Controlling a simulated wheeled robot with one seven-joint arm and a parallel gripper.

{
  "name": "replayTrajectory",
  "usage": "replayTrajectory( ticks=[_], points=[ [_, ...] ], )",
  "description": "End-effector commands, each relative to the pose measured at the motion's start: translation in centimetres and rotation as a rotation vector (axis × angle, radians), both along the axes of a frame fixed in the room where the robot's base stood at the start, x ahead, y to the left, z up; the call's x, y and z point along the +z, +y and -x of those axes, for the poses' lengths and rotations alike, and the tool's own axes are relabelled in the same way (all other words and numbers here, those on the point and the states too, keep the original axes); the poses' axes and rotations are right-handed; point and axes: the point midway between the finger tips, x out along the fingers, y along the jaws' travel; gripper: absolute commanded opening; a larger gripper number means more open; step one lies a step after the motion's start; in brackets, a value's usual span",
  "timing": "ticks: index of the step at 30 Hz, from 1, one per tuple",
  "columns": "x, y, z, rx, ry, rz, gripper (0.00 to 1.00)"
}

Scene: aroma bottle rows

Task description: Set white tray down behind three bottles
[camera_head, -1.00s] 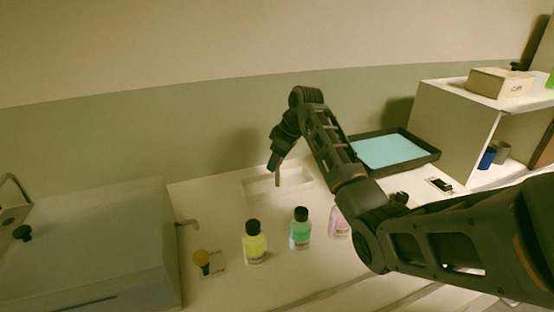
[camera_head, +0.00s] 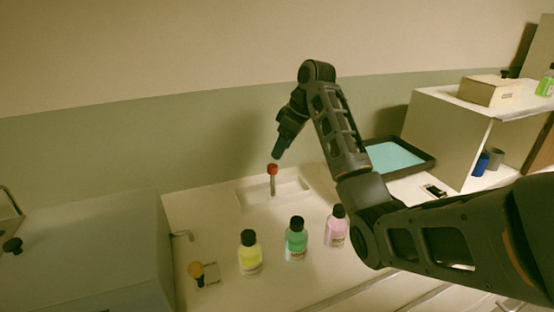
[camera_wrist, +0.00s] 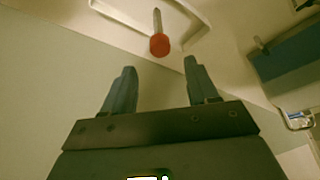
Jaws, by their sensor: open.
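The white tray (camera_head: 294,187) rests on the counter behind the yellow bottle (camera_head: 249,258), the green bottle (camera_head: 296,243) and the pink bottle (camera_head: 336,230). A thin upright rod with a red knob (camera_head: 272,170) rises from the tray. My gripper (camera_head: 277,156) is just above the knob, apart from it and empty. In the wrist view, my gripper (camera_wrist: 160,66) has its two fingers spread, with the red knob (camera_wrist: 159,45) beyond the gap between them. Part of the tray's rim (camera_wrist: 201,20) shows there too.
A dark tray with a light blue surface (camera_head: 393,157) lies to the right, partly behind my arm. A pale shelf unit (camera_head: 435,130) stands at the far right. A large grey box (camera_head: 90,245) is at left. A yellow-topped item (camera_head: 196,269) is left of the bottles.

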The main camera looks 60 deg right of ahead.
Motion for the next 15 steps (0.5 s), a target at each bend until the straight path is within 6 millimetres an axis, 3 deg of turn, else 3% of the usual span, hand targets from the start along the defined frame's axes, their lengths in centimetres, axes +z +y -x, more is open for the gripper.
replayTrajectory(
  ticks=[1, 6, 15],
  points=[
    [1.0, -0.1, 0.3, -0.002, -0.001, 0.001, 0.59],
    [2.3, -0.2, 0.9, -0.001, 0.0, 0.0, 0.59],
    [2.5, -0.1, 1.1, -0.001, 0.001, -0.001, 0.59]
  ],
)
